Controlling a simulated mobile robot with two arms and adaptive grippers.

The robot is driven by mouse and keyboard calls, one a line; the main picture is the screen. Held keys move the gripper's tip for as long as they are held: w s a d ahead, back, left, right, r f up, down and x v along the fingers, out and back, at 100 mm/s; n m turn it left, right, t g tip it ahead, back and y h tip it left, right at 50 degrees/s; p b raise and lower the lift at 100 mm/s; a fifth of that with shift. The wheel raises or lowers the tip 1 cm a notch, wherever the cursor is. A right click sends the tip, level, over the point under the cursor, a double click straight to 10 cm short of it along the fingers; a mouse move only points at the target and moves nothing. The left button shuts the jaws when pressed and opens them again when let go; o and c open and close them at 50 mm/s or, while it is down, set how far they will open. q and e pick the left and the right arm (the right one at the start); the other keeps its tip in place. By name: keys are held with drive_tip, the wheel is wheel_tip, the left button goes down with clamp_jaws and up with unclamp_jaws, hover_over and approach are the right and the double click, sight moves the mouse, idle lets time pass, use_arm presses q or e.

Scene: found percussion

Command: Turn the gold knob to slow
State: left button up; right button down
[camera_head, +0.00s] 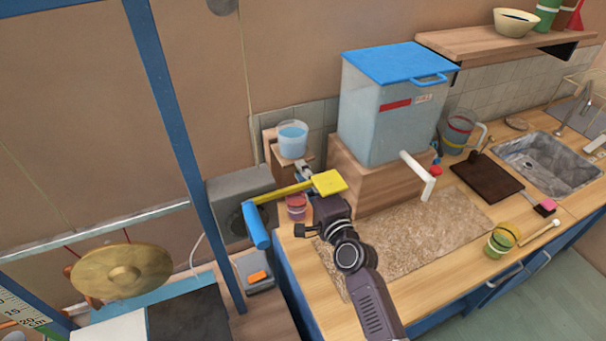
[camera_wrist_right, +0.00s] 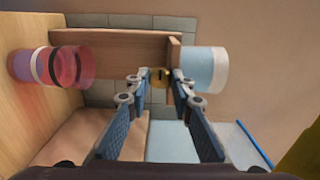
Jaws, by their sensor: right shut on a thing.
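The gold knob (camera_wrist_right: 159,78) shows as a small gold piece with a dark mark, between my right fingertips in the right wrist view. It sits by the wooden stand (camera_wrist_right: 120,47). My right gripper (camera_wrist_right: 161,80) is shut on the knob, with one finger on each side. In the head view, my right gripper (camera_head: 304,168) reaches the stand below the cup of blue liquid (camera_head: 292,139). The knob is hidden there, and no slow marking is readable. My left gripper is not in view.
A yellow block (camera_head: 329,183) with a yellow bar and blue cylinder (camera_head: 256,226) lies close over my right wrist. A clear tank with a blue lid (camera_head: 399,63) stands right. A red cup (camera_head: 297,206) is near the gripper. A gong (camera_head: 121,272) hangs left.

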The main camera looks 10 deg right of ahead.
drive_tip(key=c, duration=1.7)
unclamp_jaws()
drive_tip(key=shift+d, duration=0.1)
drive_tip(key=s, duration=0.4)
drive_tip(key=s+d, duration=0.1)
drive_tip(key=s, duration=0.3)
drive_tip(key=s+d, duration=0.1)
drive_tip(key=s, duration=0.3)
drive_tip(key=shift+d, duration=0.1)
